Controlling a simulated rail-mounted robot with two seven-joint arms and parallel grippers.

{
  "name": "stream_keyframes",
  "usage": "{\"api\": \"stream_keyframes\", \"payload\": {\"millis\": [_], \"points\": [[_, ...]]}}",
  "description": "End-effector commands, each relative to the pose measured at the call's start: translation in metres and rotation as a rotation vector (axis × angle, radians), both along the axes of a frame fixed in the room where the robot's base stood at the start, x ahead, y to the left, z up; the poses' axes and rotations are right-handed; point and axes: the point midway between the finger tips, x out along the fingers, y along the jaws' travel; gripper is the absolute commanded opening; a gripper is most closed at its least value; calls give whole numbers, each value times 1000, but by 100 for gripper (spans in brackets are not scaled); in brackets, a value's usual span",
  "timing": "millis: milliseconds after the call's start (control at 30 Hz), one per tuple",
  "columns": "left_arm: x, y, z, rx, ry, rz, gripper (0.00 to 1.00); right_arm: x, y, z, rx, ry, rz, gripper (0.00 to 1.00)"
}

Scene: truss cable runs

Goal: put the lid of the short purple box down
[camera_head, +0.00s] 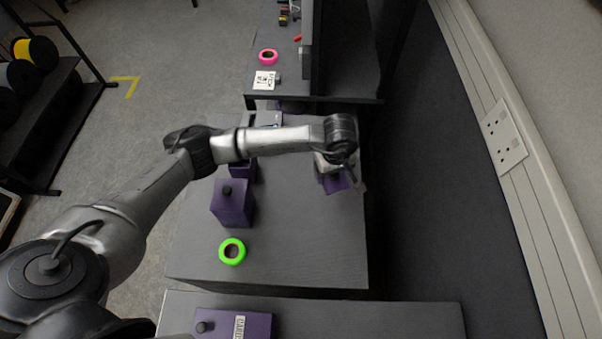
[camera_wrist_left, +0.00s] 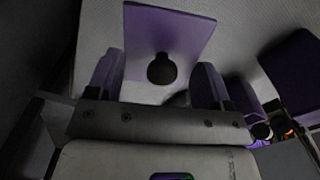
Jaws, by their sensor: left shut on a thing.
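My left arm reaches across from the left in the head view. Its gripper (camera_head: 335,163) is over the right part of the dark table. The gripper is shut on a purple lid (camera_head: 337,183), which shows just below the fingers. In the left wrist view the lid (camera_wrist_left: 185,32) is a flat purple plate with a black knob (camera_wrist_left: 161,69) between the two fingers. The lid's underside is hidden, so I cannot tell whether it touches the table. A purple box (camera_head: 243,168) is partly hidden behind my arm. My right gripper is not in view.
A purple box with a black knob (camera_head: 233,204) and a green tape ring (camera_head: 232,251) stand on the dark table (camera_head: 300,240). A labelled purple box (camera_head: 222,324) stands on the nearer surface. The table's front right is clear. A dark shelf edge (camera_head: 340,100) borders the back.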

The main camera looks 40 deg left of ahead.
Motion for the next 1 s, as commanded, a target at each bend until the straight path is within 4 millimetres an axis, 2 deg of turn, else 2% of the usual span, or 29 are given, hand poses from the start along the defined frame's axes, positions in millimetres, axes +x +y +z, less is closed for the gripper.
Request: {"api": "stream_keyframes", "payload": {"millis": [133,400,600,800,1000], "points": [[-1,17,-10,2,3,35,51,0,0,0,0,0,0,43],[-3,73,-44,2,5,37,51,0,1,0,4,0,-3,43],[-3,102,-62,1,2,34,51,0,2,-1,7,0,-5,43],[-3,115,-69,0,1,32,51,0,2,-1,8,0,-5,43],[-3,116,-77,-1,2,31,51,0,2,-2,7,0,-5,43]]}}
